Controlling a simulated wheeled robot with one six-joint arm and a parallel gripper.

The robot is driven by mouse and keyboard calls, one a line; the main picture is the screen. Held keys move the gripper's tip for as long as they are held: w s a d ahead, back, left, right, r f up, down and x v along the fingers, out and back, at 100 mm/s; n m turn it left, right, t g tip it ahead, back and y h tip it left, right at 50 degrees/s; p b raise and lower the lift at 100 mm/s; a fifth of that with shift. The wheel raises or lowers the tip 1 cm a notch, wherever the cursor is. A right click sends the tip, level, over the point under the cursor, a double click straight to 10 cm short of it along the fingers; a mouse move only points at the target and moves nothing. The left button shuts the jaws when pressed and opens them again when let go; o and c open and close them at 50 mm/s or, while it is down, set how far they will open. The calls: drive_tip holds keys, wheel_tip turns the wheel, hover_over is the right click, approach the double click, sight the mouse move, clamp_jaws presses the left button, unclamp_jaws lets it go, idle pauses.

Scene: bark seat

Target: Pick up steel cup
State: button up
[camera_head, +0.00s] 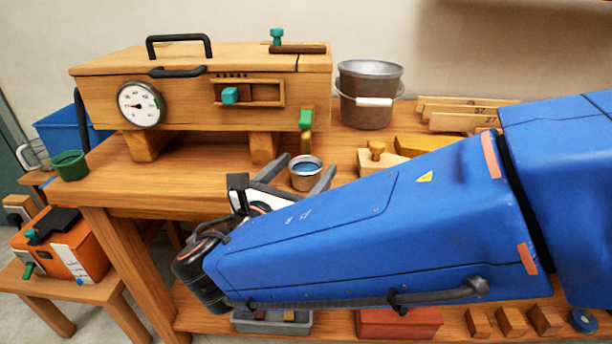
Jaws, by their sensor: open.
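The steel cup (305,181) is a small round metal cup with something blue showing inside its rim. It stands upright on the wooden workbench (215,203), right of the middle of the bench front. My gripper (303,170) is open, with one dark finger on the left side of the cup and the other on its right side. The cup sits between the fingers; I cannot tell whether either finger touches it. My blue arm comes in from the right and hides part of the bench in front of the cup.
A wooden box with a dial gauge (140,104) stands on the bench behind left. A metal bucket (368,98) stands behind the cup. A wooden block with a knob (377,160) is close on the right. A green cup (70,165) sits at the left edge.

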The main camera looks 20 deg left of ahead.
drive_tip(key=shift+w+d, duration=0.1)
drive_tip(key=shift+w, duration=0.55)
drive_tip(key=c, duration=1.2)
drive_tip(key=shift+r, duration=0.3)
drive_tip(key=s+a, duration=0.2)
drive_tip(key=s, duration=1.6)
drive_tip(key=shift+a+r, duration=0.4)
drive_tip(key=shift+r, duration=0.05)
